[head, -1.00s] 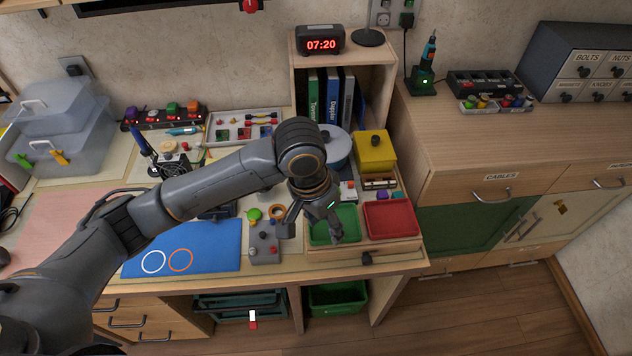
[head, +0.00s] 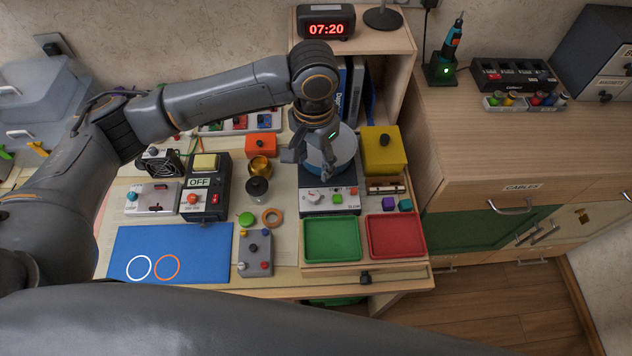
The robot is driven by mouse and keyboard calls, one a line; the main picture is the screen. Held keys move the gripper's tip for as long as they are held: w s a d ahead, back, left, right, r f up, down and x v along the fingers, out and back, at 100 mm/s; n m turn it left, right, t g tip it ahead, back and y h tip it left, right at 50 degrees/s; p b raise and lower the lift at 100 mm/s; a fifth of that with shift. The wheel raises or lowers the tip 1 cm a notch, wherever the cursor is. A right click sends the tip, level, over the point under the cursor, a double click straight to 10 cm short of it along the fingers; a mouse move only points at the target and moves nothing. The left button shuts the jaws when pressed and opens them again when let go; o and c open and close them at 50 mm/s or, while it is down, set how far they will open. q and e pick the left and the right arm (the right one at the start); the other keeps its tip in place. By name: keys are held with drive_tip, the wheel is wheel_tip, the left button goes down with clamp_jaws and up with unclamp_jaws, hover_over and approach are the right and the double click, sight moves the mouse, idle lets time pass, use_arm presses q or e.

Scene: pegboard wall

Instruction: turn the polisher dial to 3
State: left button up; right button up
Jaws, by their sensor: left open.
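The polisher (head: 330,203) stands behind the green tray, with a pale front panel and a round blue-and-white disc (head: 343,160) on top. Its panel carries a small dial (head: 311,197) at the left, a green button (head: 337,198) and a reddish button at the right. The dial's setting is too small to read. My left gripper (head: 306,166) is open and empty, pointing down over the polisher's left part, in front of the disc. It appears above the panel, apart from the dial. It hides part of the polisher's top. My right gripper is not in view.
A green tray (head: 332,261) and red tray (head: 396,257) lie in front. A yellow box (head: 384,168) stands right. The blue mat (head: 200,235) has free room.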

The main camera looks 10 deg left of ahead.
use_arm(q)
hover_over(314, 195)
drive_tip(key=f, duration=0.5)
drive_tip(key=shift+s+f, duration=0.15)
drive_tip(key=shift+s, duration=0.05)
wheel_tip(314, 195, down, 6)
drive_tip(key=shift+w+f+p, duration=0.15)
drive_tip(key=shift+p, duration=0.35)
drive_tip(key=shift+f, duration=0.3)
drive_tip(key=shift+c, duration=1.1)
clamp_jaws()
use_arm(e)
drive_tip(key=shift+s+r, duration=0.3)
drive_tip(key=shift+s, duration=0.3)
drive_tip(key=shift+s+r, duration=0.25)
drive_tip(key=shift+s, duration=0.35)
